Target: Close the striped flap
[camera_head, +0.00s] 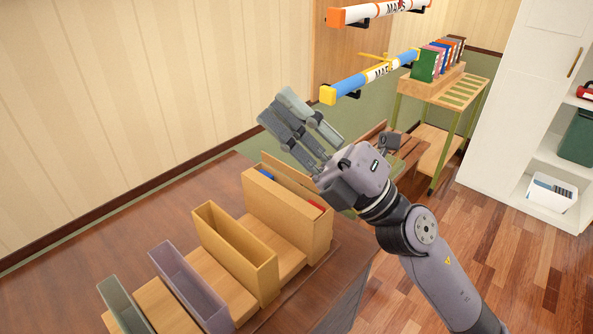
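No flap with clear stripes can be made out. My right gripper (275,107) reaches in from the lower right and points up and left, over the far end of the dark wooden desk (235,182). My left gripper is not in view.
A yellow bin (240,259), a purple bin (188,289) and a grey-green bin (122,305) stand in a row on the desk. Blue (350,88) and orange (360,14) map tubes are beyond. A book stand (449,93) and white cabinet (507,105) are at right.

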